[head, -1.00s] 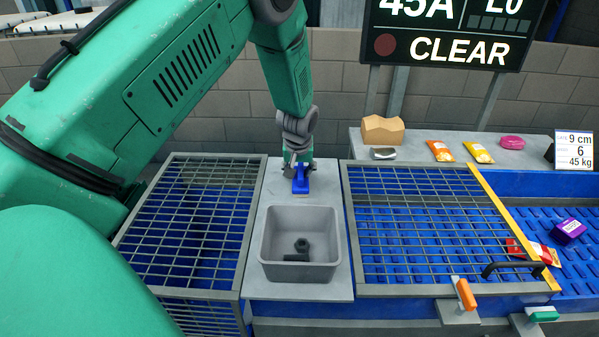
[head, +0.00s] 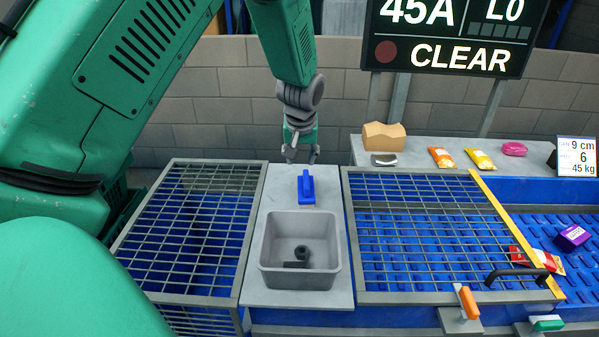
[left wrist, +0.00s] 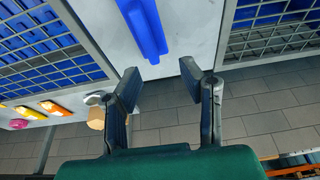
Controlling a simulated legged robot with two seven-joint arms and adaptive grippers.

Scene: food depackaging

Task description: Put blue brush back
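The blue brush (head: 306,187) lies on the grey counter (head: 276,182), just behind the grey bin. It also shows at the top of the left wrist view (left wrist: 147,28). My left gripper (head: 300,158) is above and behind the brush, apart from it. In the left wrist view my left gripper (left wrist: 160,88) has its two fingers spread with nothing between them. My right gripper is in neither view.
The grey bin (head: 266,240) holds dark pieces. Wire-grid covers stand left (head: 247,232) and right (head: 350,232) of the counter. A back shelf (head: 424,161) carries a tan block (head: 384,137) and packets. A sign (head: 445,57) reads CLEAR.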

